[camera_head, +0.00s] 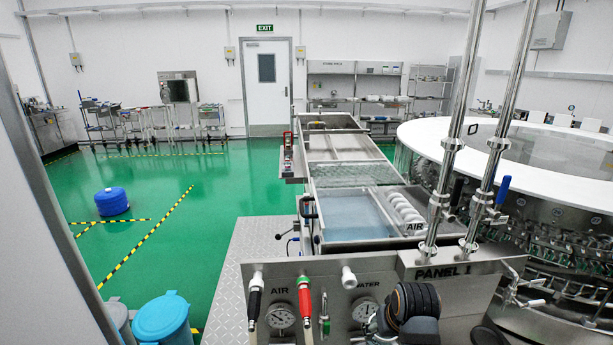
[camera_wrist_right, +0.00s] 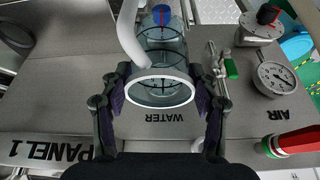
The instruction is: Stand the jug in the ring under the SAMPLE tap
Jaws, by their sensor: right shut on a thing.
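A clear, bluish jug (camera_wrist_right: 172,62) with a white rim is between the two fingers of my right gripper (camera_wrist_right: 160,104) in the right wrist view. The pads press on its sides near the rim, and the gripper is shut on it. A white curved tube (camera_wrist_right: 131,40) overlaps the jug's left side; I cannot tell whether it is the handle or a spout. Thin dark curved lines show around or through the jug; I cannot tell whether they are the ring. In the head view the right gripper (camera_head: 392,316) is at the front panel, hiding most of the jug. The left gripper is out of view.
The steel front panel (camera_head: 455,272) carries an AIR gauge (camera_head: 281,316), a WATER gauge (camera_head: 364,309), and black and red-handled fittings (camera_head: 304,305). A green-handled valve (camera_wrist_right: 230,66) stands close beside the jug. Two upright steel posts (camera_head: 449,130) rise to the right.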

